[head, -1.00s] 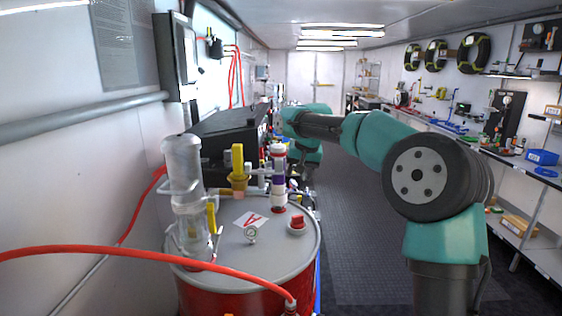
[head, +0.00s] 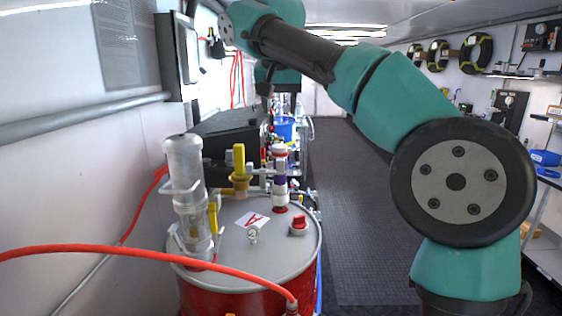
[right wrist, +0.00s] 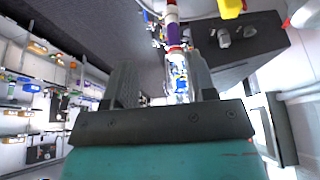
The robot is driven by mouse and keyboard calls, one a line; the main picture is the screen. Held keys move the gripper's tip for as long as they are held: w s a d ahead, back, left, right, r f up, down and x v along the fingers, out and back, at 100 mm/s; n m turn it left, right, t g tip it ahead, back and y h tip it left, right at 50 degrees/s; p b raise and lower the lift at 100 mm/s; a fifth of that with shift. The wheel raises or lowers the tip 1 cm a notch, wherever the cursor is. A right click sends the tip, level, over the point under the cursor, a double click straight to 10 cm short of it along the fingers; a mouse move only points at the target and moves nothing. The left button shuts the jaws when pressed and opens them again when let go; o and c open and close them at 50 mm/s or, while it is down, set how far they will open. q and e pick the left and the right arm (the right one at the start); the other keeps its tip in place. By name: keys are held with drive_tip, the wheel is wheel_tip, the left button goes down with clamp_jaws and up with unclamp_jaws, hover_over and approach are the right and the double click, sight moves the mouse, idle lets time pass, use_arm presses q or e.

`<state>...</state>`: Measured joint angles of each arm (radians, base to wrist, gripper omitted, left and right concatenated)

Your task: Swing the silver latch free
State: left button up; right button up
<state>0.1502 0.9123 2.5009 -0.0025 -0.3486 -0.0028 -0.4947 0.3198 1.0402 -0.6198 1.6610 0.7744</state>
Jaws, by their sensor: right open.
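I cannot pick out the silver latch for certain; small silver fittings (head: 314,203) show at the right rim of the red drum (head: 235,298), too small to tell apart. My right gripper (head: 266,82) is raised above the equipment behind the drum, partly hidden by its own arm. In the right wrist view my right gripper (right wrist: 162,85) is open, its two dark fingers apart. A column with a purple band (right wrist: 172,40) shows beyond and between the fingers, apart from them. My left gripper is not in view.
A clear cylinder (head: 185,165) and a yellow-handled valve (head: 239,165) stand on the grey drum lid (head: 270,240). A red hose (head: 120,250) crosses in front. A black case (head: 225,130) stands behind. The aisle floor (head: 365,230) is clear.

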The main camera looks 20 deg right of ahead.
sight(281, 159)
drive_tip(key=x, duration=1.7)
drive_tip(key=shift+f, duration=0.25)
drive_tip(key=c, duration=0.9)
